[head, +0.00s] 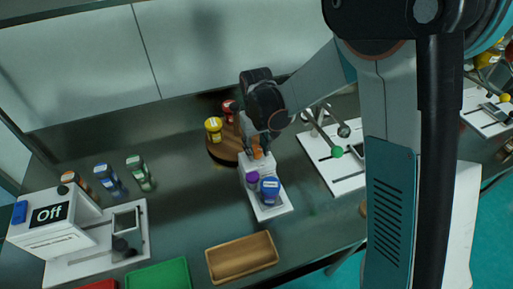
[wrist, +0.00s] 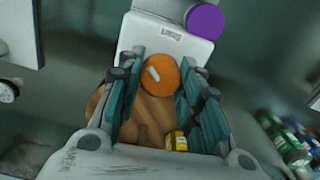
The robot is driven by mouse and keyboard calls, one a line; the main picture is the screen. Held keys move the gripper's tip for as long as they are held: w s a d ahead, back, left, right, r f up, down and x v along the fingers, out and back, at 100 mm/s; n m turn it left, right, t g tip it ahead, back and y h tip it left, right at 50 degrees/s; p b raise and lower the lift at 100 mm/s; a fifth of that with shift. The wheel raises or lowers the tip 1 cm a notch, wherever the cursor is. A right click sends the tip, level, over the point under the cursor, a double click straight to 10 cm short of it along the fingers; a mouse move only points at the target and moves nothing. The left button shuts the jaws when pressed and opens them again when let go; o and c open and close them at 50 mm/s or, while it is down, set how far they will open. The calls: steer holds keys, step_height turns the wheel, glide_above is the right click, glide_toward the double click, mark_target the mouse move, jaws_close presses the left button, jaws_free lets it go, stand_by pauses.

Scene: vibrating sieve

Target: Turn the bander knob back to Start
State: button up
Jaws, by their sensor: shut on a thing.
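A small white device (head: 268,208) stands near the middle of the counter, with an orange knob (head: 257,154) at its far end and a purple knob (head: 252,178) nearer. In the wrist view, the orange knob (wrist: 160,76) has a short slanted white mark on its face. The purple knob (wrist: 205,22) is at upper right, clear of the fingers. My gripper (head: 256,146) comes down from above and is shut on the orange knob, with its fingers on either side of it. No Start marking can be read.
Behind the device, a round wooden stand (head: 222,150) holds a yellow jar (head: 213,129) and a red jar (head: 229,111). A white machine (head: 60,225) reading "Off" is at left. A wooden tray (head: 242,258) lies in front.

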mark_target(256, 148)
steer(key=m, duration=0.5)
steer(key=shift+m, duration=2.5)
steer(key=o, duration=1.1)
steer(key=shift+c, duration=0.2)
step_height(256, 148, up, 12)
